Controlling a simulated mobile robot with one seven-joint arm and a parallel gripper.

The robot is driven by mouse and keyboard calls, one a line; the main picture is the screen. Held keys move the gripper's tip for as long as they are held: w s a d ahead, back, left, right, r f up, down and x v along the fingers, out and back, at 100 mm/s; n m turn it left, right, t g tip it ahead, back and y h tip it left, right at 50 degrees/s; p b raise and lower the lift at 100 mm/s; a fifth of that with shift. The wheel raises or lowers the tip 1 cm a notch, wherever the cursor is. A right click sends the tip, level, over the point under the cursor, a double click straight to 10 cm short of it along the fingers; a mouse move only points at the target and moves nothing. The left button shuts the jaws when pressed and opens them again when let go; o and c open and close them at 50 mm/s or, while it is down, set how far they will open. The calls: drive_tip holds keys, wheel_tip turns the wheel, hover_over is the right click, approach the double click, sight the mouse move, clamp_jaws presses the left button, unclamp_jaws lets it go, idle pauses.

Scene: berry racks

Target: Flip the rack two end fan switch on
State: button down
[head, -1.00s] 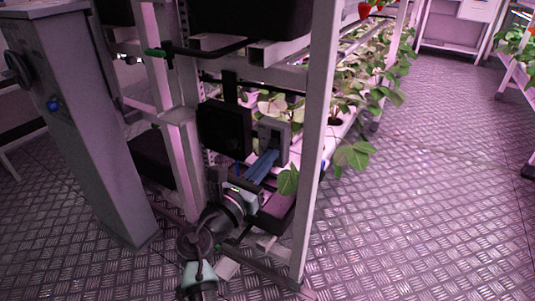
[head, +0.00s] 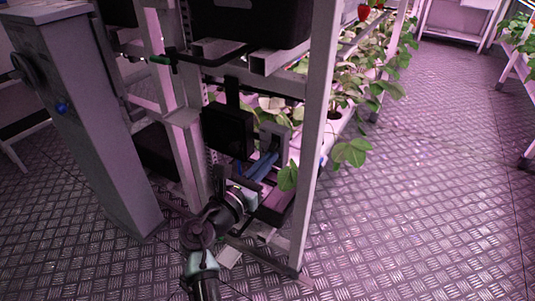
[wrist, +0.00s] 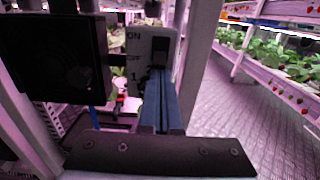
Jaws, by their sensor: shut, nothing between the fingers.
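The fan switch is a grey box (head: 278,135) on the rack's end, right of a black square fan unit (head: 227,130). In the wrist view the switch box (wrist: 136,46) shows ON lettering at its top and more lettering below. A dark lever or slot (wrist: 157,55) sits on its right part; I cannot tell its position. My gripper (head: 274,157) has blue fingers, closed together and empty. They point up at the lower part of the switch. In the wrist view the fingertips (wrist: 158,72) overlap the dark slot's lower end; contact is unclear.
A white rack post (head: 315,150) stands close to the right of the switch. Strawberry leaves (head: 350,152) hang just beyond it. A grey cabinet (head: 85,130) stands at the left. A black bin (head: 250,22) sits above. Open metal floor (head: 420,210) lies to the right.

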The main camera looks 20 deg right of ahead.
sight(271, 151)
drive_tip(key=shift+s+a+r+g+y+p, duration=0.15)
drive_tip(key=shift+r+g+y+p, duration=0.8)
drive_tip(key=shift+p, duration=4.45)
drive_tip(key=r+g+y+p, duration=0.1)
drive_tip(key=y+p, duration=0.1)
drive_tip(key=p, duration=0.6)
drive_tip(key=shift+s+a, duration=0.1)
drive_tip(key=g+y+p, duration=0.1)
drive_tip(key=p, duration=0.4)
drive_tip(key=shift+r, duration=0.4)
drive_tip(key=shift+f, duration=0.35)
drive_tip(key=shift+r+p, duration=0.7)
drive_tip(key=shift+r, duration=0.1)
